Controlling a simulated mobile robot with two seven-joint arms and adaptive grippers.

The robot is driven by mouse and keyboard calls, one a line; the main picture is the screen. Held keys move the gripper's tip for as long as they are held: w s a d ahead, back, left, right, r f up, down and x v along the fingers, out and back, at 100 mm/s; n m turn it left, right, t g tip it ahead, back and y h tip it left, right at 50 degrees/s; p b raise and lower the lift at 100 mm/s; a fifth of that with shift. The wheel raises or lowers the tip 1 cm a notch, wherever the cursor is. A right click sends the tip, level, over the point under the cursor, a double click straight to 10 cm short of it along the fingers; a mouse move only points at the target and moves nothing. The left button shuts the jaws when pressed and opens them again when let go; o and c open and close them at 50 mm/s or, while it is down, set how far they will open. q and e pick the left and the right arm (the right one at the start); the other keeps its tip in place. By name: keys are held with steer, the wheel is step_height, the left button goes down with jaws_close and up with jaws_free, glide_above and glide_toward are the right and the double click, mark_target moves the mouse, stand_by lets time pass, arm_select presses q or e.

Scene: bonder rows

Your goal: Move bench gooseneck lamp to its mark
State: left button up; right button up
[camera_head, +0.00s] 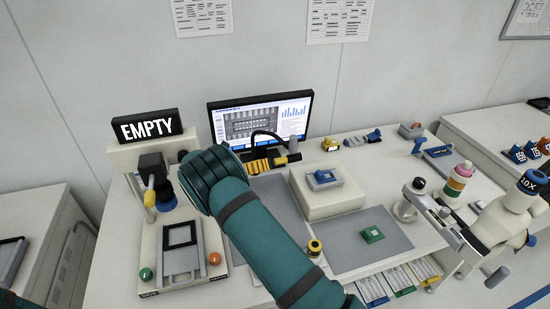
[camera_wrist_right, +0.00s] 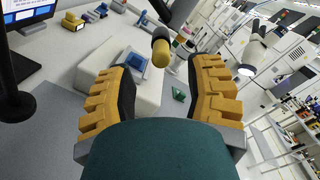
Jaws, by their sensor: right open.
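The gooseneck lamp shows in the head view as a thin black curved neck (camera_head: 268,133) with a grey head (camera_head: 293,146), in front of the monitor. My right gripper (camera_head: 272,162) is close by it, its yellow fingers pointing right, and my teal forearm hides the lamp's lower part. In the right wrist view the lamp head (camera_wrist_right: 162,48), yellow at its tip, shows between the open fingers of my right gripper (camera_wrist_right: 158,76). No contact is clear. The lamp's mark cannot be made out. My left gripper is out of view.
The monitor (camera_head: 262,120) stands behind the lamp. A white raised block (camera_head: 325,198) carries a blue-grey device (camera_head: 323,179). A green part (camera_head: 372,234) lies on a grey mat (camera_head: 345,256). A bonder machine (camera_head: 145,160) with an EMPTY sign is at left, a microscope (camera_head: 500,220) at right.

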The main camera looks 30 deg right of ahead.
mark_target(274, 162)
steer(key=shift+s+d, duration=0.2)
steer(key=shift+d, duration=1.05)
steer(key=shift+s+d, duration=0.2)
steer(key=shift+d, duration=1.05)
